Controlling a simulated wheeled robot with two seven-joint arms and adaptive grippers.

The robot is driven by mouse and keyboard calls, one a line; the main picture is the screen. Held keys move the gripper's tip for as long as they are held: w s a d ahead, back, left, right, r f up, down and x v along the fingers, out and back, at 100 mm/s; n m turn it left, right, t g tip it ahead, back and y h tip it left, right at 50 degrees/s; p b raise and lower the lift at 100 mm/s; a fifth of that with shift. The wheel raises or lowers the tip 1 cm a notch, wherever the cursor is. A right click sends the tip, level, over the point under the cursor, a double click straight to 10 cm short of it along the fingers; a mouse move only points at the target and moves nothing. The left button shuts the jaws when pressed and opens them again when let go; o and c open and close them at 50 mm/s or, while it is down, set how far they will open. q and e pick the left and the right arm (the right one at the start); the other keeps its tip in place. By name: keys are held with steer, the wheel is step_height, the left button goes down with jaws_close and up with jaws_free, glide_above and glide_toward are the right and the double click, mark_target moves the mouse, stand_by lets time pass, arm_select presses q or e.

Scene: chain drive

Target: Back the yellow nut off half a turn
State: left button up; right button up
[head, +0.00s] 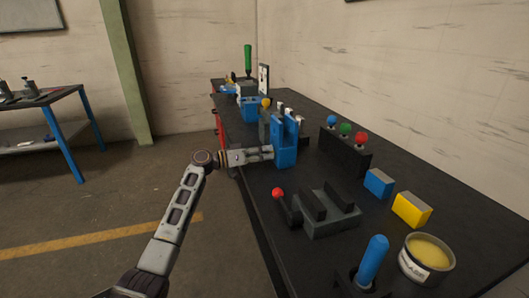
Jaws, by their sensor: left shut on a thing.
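My left gripper (264,153) reaches in from the left and is shut at the left side of an upright blue stand (286,155) on the black bench. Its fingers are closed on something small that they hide. I cannot make out the yellow nut itself; if it sits on that side of the stand, the fingers cover it. The stand has tall blue plates with a gap between them. My right gripper is not in view.
The black bench (420,188) carries a grey slotted block (328,222) with a red knob, a blue handle (374,258), a grease tin (427,258), blue and yellow blocks, and a box with coloured buttons (345,152). Floor left of the bench is clear.

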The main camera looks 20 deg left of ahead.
arm_select(q)
steer(key=shift+n, duration=0.7)
steer(key=o, duration=1)
steer(key=shift+v, duration=6)
